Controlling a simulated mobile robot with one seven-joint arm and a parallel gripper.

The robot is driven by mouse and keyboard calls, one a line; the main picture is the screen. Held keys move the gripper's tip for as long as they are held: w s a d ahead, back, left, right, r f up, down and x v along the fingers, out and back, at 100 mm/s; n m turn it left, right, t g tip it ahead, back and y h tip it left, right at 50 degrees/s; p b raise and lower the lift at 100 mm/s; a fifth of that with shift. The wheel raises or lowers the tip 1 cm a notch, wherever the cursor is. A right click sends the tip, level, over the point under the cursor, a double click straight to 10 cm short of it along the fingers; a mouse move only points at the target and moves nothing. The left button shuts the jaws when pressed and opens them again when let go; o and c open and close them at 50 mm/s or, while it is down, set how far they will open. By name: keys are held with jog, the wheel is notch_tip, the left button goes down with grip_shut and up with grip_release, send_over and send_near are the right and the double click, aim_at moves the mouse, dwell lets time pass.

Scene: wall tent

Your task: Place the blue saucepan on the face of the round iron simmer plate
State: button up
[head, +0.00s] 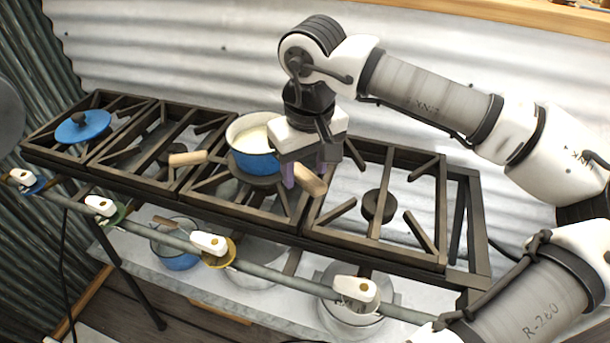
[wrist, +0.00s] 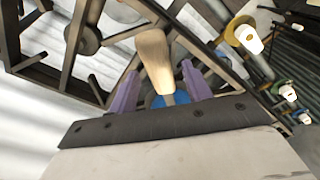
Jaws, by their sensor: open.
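The blue saucepan (head: 252,160), with a pale inside, stands upright over the third burner from the left in the head view. A dark round plate, seemingly the iron simmer plate (head: 258,180), shows just below its base. I cannot tell whether they touch all round. A wooden handle (head: 188,159) at the left seems to belong to the plate. The pan's wooden handle (head: 311,181) points towards the front right. My gripper (head: 304,173) is open, its purple fingers either side of that handle. In the wrist view the handle (wrist: 153,58) lies between the fingers, and a blue bit of pan shows.
The long iron stove (head: 400,250) has several grates; the rightmost is empty. A blue lid (head: 82,126) lies on the leftmost. Pots (head: 176,257) stand on the shelf below. A gas rail with knobs (head: 209,243) runs along the front. A corrugated wall (head: 180,40) is behind.

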notch_tip(320, 180, up, 9)
jog(key=b, duration=0.1)
jog(key=shift+s+d+r, duration=0.2)
jog(key=shift+s, duration=0.1)
